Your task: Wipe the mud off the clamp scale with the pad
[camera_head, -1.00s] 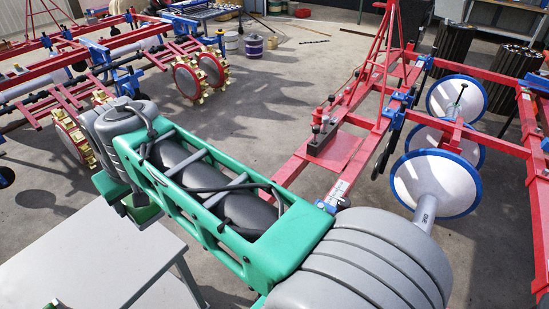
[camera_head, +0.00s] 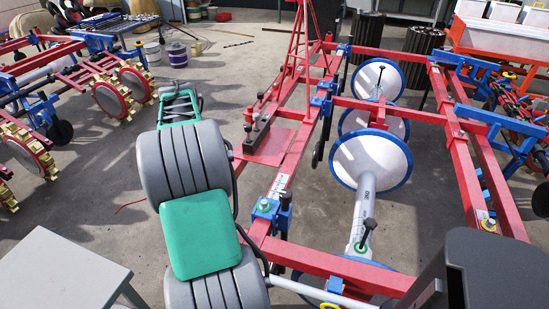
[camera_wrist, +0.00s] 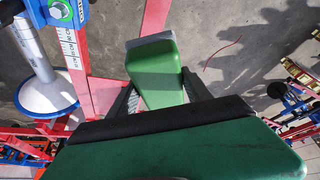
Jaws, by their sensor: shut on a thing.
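The clamp scale (camera_head: 279,184) is a white strip with dark marks on a red beam, beside a blue clamp (camera_head: 265,207) with a green-topped bolt. In the wrist view the scale (camera_wrist: 71,50) shows at the upper left, below the blue clamp (camera_wrist: 62,10). I cannot make out mud on it. My gripper (camera_wrist: 158,88) is shut on the pad (camera_wrist: 160,78), a green block with a grey face at its far end. The pad is to the right of the scale in the wrist view, apart from it. My arm hides the gripper and pad in the head view.
Red frame beams and white discs with blue rims (camera_head: 370,160) lie around the scale. A dark weight-like block (camera_head: 258,135) sits on the red plate. A grey table (camera_head: 60,270) stands at the lower left. Concrete floor is open at the left.

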